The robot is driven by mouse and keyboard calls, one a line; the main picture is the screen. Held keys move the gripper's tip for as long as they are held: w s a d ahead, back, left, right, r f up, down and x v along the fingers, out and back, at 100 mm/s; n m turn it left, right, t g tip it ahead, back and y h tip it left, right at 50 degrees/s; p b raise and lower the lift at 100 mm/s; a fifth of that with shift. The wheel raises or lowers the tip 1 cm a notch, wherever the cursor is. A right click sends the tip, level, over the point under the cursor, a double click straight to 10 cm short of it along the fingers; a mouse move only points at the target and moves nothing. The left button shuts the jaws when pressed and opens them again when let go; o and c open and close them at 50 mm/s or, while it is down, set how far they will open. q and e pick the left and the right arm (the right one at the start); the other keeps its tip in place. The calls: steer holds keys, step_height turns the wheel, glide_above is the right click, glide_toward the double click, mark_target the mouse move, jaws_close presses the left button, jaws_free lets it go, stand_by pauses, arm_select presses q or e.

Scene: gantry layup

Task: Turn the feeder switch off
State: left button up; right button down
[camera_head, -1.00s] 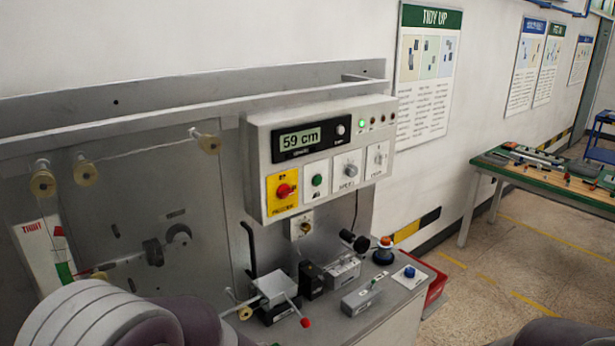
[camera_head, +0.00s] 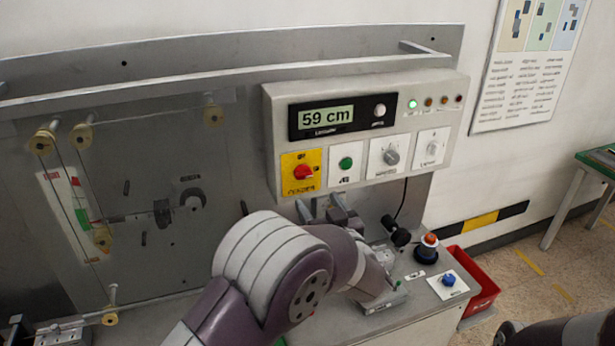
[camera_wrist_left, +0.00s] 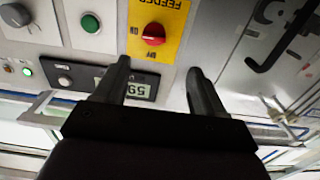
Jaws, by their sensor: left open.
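The feeder switch is a red rotary knob (camera_head: 303,173) on a yellow plate (camera_head: 300,187) at the lower left of the grey control box (camera_head: 375,98). In the left wrist view the red knob (camera_wrist_left: 153,34) is upside down, beyond and roughly between the fingertips, apart from them. My left gripper (camera_head: 322,207) is just below the box, under the yellow plate, its fingers partly hidden by my arm. In the wrist view the left gripper (camera_wrist_left: 158,70) is open, with nothing between its fingers. My right gripper is not visible.
The green button (camera_head: 346,163) and two grey dials sit right of the switch. The display (camera_head: 326,117) reads 59 cm, and a green lamp (camera_head: 412,104) is lit.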

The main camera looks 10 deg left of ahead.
mark_target(305, 177)
arm_select(q)
steer(key=p+x, duration=0.1)
steer(key=x, duration=0.2)
steer(key=p+x, duration=0.1)
steer(key=x, duration=0.2)
steer(key=d+p+x, duration=0.1)
steer(key=x, duration=0.2)
steer(key=shift+w+a, duration=0.2)
steer(key=shift+w, duration=0.35)
steer(key=shift+w+a, duration=0.1)
steer(key=shift+a, duration=0.3)
steer(key=shift+w+d+f, duration=0.1)
steer(key=shift+d, duration=0.15)
steer(key=c, duration=1.1)
steer(key=shift+o, duration=0.2)
